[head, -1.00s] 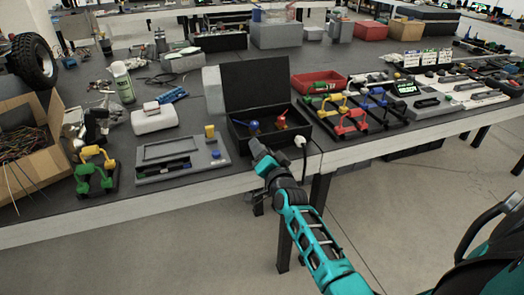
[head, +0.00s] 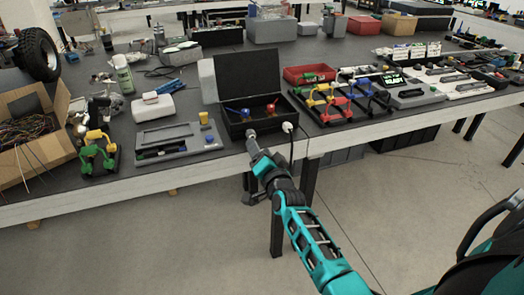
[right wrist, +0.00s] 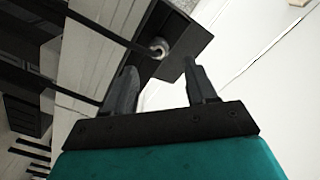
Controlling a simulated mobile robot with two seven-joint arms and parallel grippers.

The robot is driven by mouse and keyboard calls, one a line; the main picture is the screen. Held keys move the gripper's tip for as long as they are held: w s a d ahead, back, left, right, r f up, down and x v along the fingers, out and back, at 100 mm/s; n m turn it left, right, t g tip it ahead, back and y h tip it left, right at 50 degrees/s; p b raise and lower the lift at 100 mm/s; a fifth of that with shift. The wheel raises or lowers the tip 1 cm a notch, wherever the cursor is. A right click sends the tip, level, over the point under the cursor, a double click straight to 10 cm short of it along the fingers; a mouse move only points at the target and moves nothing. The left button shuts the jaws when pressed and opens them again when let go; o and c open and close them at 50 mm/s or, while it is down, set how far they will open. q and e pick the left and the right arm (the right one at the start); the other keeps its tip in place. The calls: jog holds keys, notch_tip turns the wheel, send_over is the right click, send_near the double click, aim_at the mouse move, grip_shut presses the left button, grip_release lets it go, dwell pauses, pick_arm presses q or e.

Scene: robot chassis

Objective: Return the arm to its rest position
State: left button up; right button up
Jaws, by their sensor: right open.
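My right arm, teal and black, reaches up from the bottom right in the head view. Its gripper (head: 254,148) is in front of the table's front edge, just below the open black box (head: 262,78). In the right wrist view the two fingers of the gripper (right wrist: 160,80) stand apart with nothing between them. A pale round fitting (right wrist: 158,48) on a dark box shows beyond the fingertips, apart from them. My left gripper is not in the head view.
The table (head: 215,170) carries a grey tray (head: 180,140), a red bin (head: 308,75) and colored-handled tools. A white plug (head: 287,127) with a black cable hangs at the black box's front. The floor (head: 400,220) before the table is clear.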

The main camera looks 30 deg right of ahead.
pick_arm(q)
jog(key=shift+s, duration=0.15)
pick_arm(e)
jog(key=shift+s, duration=0.1)
jog(key=shift+r, duration=0.1)
dwell(0.3)
pick_arm(q)
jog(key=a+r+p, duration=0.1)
jog(key=p, duration=0.1)
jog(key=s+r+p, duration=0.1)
jog(key=p, duration=0.1)
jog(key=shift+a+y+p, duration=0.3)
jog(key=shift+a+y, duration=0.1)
pick_arm(e)
jog(key=s+a+f+n+g+y, duration=0.3)
jog(key=s+a+n, duration=0.4)
jog(key=s, duration=0.6)
jog(key=s+a+f+n+g+y, duration=0.3)
jog(key=s+a+f+n, duration=0.2)
jog(key=s, duration=0.8)
jog(key=a+n, duration=0.2)
jog(key=a, duration=0.2)
jog(key=shift+s+f+n+g, duration=0.3)
jog(key=shift+g, duration=0.1)
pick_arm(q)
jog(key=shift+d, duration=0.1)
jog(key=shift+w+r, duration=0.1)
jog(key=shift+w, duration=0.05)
